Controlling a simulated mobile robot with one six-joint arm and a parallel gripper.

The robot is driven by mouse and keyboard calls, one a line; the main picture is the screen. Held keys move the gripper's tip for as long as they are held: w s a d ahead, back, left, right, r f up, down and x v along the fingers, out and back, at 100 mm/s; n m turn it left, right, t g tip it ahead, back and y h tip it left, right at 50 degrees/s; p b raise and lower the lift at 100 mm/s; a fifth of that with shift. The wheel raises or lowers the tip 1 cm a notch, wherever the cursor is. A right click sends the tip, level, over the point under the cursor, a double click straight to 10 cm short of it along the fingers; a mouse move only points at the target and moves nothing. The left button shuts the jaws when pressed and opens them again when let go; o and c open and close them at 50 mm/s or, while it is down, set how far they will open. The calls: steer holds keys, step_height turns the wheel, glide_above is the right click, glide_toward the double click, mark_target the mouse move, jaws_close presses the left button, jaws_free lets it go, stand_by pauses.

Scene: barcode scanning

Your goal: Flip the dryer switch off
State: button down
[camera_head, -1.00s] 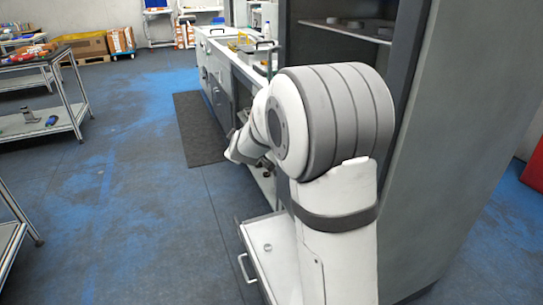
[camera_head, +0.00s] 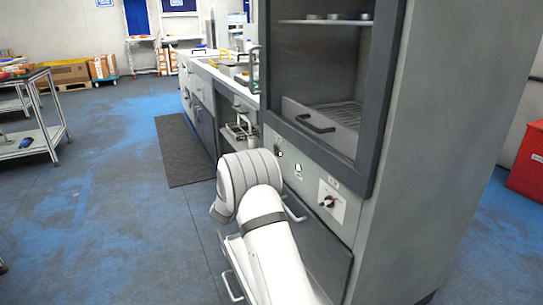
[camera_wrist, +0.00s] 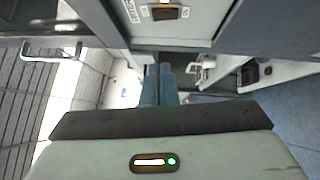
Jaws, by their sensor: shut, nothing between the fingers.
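The dryer (camera_head: 385,100) is the tall grey cabinet at the right in the head view. In the head view my arm hides the gripper.
A drawer with a handle (camera_head: 317,124) is inside the dryer's upper opening. Lower handles (camera_head: 232,287) stick out near my arm. A white counter (camera_head: 215,68) stands beyond the dryer.

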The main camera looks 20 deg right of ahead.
steer(key=s+d+b+x, duration=0.2)
steer(key=b+x, duration=0.2)
steer(key=x, duration=0.9)
steer(key=shift+r, duration=0.2)
steer(key=shift+d+p, duration=0.15)
steer(key=shift+p, duration=0.75)
steer(key=shift+r, duration=0.1)
